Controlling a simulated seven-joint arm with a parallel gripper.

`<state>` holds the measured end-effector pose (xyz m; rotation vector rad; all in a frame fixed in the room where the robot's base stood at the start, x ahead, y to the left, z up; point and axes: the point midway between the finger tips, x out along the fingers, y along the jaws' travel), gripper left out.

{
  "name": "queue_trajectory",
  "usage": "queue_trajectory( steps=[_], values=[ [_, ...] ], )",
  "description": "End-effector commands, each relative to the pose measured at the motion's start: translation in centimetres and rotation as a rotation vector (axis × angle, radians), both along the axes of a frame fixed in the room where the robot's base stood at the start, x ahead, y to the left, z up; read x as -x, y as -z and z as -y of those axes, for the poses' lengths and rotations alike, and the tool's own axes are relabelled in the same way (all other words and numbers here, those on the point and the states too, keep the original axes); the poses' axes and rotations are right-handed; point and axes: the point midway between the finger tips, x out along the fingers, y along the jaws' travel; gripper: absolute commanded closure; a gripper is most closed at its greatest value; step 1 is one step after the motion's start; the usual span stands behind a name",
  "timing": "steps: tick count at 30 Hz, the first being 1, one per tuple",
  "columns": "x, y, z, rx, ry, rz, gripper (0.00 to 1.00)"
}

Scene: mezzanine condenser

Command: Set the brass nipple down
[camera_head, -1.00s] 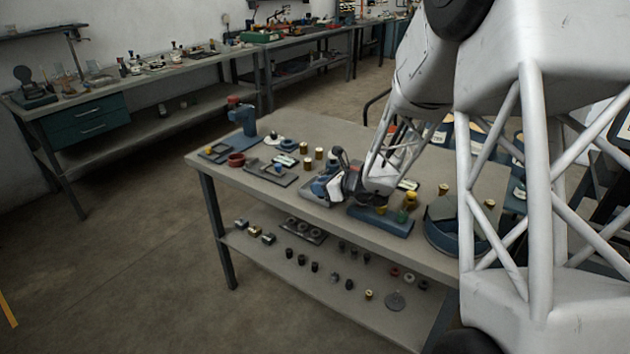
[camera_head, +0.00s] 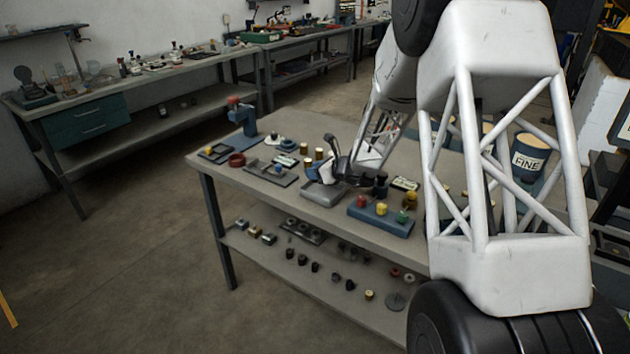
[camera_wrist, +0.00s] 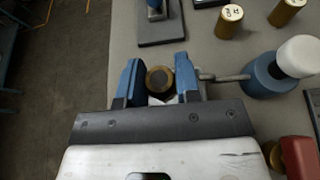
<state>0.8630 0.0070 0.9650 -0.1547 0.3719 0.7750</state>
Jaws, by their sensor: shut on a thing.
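My gripper (camera_wrist: 158,72) has blue fingers, shut on the brass nipple (camera_wrist: 159,80). In the wrist view the nipple shows end-on as a dark round face with a brass rim. Something pale shows just below it, partly hidden by the gripper. In the head view my gripper (camera_head: 325,172) is over the bench, at a grey base plate (camera_head: 324,194). The nipple cannot be made out there. I cannot tell whether it touches anything beneath.
Two brass cylinders (camera_wrist: 229,21) stand beyond the gripper. A plate with a blue peg (camera_wrist: 160,28) lies ahead. A blue, white-topped fixture (camera_wrist: 270,76) with a grey rod is close at right. A blue block with coloured pieces (camera_head: 380,216) sits nearer the bench's front edge.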

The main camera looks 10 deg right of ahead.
Motion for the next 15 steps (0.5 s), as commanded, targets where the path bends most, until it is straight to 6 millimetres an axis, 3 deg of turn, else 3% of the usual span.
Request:
queue_trajectory(
  steps=[8,15],
  values=[
    [0.0,0.2,0.0,-0.001,0.000,-0.001,0.93],
    [0.1,2.4,0.0,-0.002,0.000,-0.003,0.93]
  ],
)
